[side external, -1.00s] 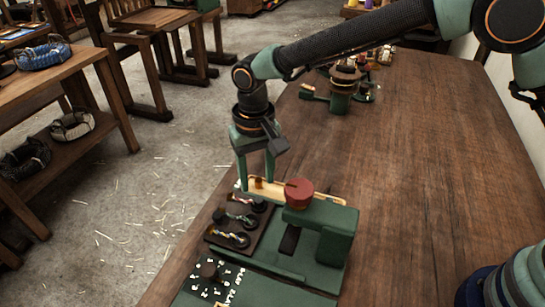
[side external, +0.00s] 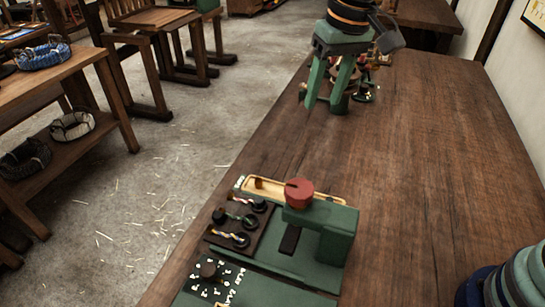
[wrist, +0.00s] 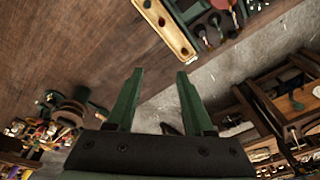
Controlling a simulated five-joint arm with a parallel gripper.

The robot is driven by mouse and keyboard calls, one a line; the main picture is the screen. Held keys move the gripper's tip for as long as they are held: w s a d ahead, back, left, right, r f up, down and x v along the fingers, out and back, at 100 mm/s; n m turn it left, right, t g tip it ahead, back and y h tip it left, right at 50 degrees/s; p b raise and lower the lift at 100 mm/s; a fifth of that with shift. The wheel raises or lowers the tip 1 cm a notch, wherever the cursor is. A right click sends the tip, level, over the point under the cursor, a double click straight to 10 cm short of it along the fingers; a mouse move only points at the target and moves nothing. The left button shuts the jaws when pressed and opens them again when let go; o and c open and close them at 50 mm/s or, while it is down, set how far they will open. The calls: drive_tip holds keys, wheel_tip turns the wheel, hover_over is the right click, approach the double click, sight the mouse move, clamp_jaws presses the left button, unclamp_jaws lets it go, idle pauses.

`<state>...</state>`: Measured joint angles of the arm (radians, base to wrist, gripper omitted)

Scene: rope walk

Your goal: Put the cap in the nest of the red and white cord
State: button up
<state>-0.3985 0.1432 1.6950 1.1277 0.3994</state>
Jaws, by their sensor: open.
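My gripper (side external: 324,106) is high over the far part of the table, its two green fingers apart. In the wrist view the open gripper (wrist: 155,75) has nothing between its fingers. The dark board (side external: 222,234) with nests stands near the table's left edge and carries several short cords with dark round ends. The red and white cord (side external: 246,202) looks to be the farthest one. A pale yellow tray (side external: 270,188) lies behind the board; it also shows in the wrist view (wrist: 172,38) with small dark spots. I cannot tell which small dark piece is the cap.
A green fixture (side external: 335,232) with a red round top (side external: 298,191) stands right of the board. A black panel (side external: 225,288) with white marks is in front. Small clutter is at the table's far end. The brown table (side external: 410,190) is clear at middle and right.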

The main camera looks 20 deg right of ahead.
drive_tip(key=s+d+t, duration=0.2)
drive_tip(key=s+d, duration=0.4)
drive_tip(key=d, duration=0.2)
drive_tip(key=s+d+t, duration=0.1)
drive_tip(key=s+d, duration=0.4)
drive_tip(key=d, duration=0.4)
drive_tip(key=shift+s+t+h, duration=0.35)
drive_tip(key=shift+t+h, duration=0.05)
drive_tip(key=shift+r, duration=0.1)
